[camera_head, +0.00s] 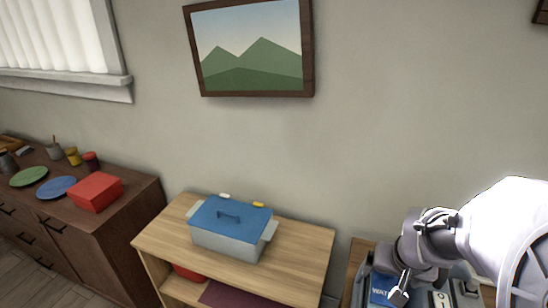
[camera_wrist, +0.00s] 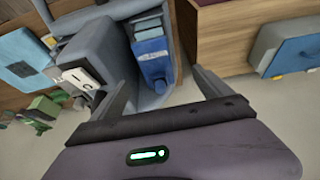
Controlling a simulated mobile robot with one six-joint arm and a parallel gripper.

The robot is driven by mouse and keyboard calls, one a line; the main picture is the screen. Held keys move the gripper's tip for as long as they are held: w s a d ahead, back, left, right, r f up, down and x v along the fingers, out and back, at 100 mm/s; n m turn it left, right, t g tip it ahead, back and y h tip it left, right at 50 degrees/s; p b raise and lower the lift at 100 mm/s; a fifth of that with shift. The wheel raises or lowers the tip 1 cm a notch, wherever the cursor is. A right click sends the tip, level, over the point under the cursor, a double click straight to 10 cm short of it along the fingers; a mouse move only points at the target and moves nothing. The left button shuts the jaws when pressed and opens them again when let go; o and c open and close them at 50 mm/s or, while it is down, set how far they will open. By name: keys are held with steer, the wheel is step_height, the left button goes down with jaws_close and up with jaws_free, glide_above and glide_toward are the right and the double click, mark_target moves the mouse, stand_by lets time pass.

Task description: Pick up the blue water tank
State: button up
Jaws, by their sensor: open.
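A wooden shelf (camera_head: 300,245) left of the machine carries a grey box with a blue lid (camera_head: 228,236). A dark cabinet (camera_head: 125,225) with plates (camera_head: 57,187), jars and a red box (camera_head: 95,192) stands farther left. The wall rises behind.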

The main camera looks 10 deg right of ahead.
mark_target(383, 286)
steer(key=b+x, duration=0.1)
steer(key=x, duration=0.2)
steer(key=b+x, duration=0.1)
steer(key=x, duration=0.2)
steer(key=b+x, duration=0.1)
steer(key=x, duration=0.2)
steer(key=shift+s+d+f, duration=0.1)
steer(key=shift+s+d, duration=0.05)
steer(key=shift+s, duration=0.2)
steer(key=b+x, duration=0.1)
steer(key=x, duration=0.2)
steer(key=d+b+x, duration=0.1)
steer(key=x, duration=0.1)
steer(key=shift+w+b, duration=0.3)
steer(key=shift+w, duration=0.05)
jaws_close()
